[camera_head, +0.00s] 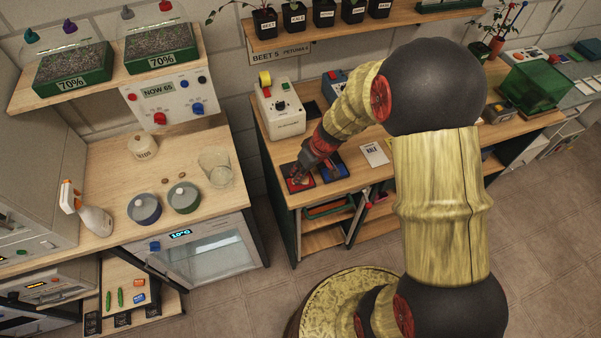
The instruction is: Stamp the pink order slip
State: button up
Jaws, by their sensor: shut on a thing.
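My gripper (302,172) is at the front left of the middle wooden bench, pointing down over a red pad (291,184) in a dark tray. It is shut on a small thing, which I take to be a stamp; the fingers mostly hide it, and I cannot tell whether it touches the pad. A blue pad (336,171) lies just right of the gripper. A white printed card (374,153) lies further right on the bench. I cannot make out a pink order slip; my arm covers part of the bench.
A white machine with a yellow roll (279,108) stands behind the gripper. A shelf of potted seedlings (325,30) hangs above. A green translucent box (533,87) stands at right. The left counter (106,165) holds jars, a beaker and a spray bottle.

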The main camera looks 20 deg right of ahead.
jog(key=shift+s, duration=0.15)
jog(key=shift+r+p, duration=1.85)
jog(key=shift+r, duration=1.65)
jog(key=shift+r+p, duration=0.15)
jog(key=shift+p, duration=0.25)
